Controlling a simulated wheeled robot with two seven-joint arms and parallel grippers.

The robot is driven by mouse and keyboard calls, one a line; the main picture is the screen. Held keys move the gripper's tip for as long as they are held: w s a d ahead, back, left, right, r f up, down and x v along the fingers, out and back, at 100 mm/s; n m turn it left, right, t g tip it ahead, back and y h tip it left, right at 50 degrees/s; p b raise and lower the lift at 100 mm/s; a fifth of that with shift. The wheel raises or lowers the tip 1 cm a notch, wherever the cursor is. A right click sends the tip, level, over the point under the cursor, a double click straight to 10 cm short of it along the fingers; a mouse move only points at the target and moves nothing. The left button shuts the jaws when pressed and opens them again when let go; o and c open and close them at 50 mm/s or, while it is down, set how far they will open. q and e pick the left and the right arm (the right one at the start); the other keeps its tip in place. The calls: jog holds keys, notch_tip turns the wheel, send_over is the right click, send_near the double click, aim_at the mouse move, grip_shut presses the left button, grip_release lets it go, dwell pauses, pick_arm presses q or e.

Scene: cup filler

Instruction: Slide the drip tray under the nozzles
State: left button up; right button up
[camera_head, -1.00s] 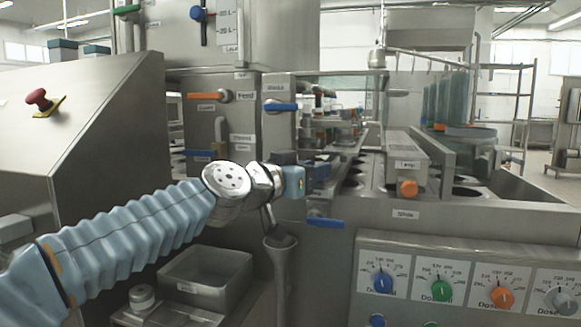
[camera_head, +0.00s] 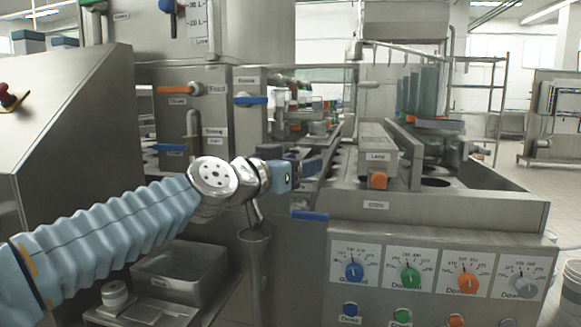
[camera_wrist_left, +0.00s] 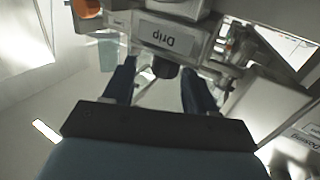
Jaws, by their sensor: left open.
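A dark knob-like part (camera_wrist_left: 166,71) sticks out below the label. My left gripper (camera_wrist_left: 160,80) is open, its two dark fingers pointing at the tray front, one on each side of the knob. I cannot tell whether they touch it. In the head view my left gripper (camera_head: 303,160) is at the front of the filling machine and hides what lies directly behind it. The nozzles cannot be clearly made out. My right gripper is not in view.
A blue lever (camera_head: 310,215) sticks out just below the gripper. The dosing panel (camera_head: 440,275) with coloured knobs is at the lower right. A grey bin (camera_head: 180,275) and a funnel-like pipe (camera_head: 252,240) are below my left arm. Open floor shows at the far right.

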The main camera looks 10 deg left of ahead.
pick_arm(q)
jog(key=b+v, duration=0.3)
jog(key=v, duration=1)
jog(key=shift+s, duration=0.35)
jog(key=shift+a+f, duration=0.1)
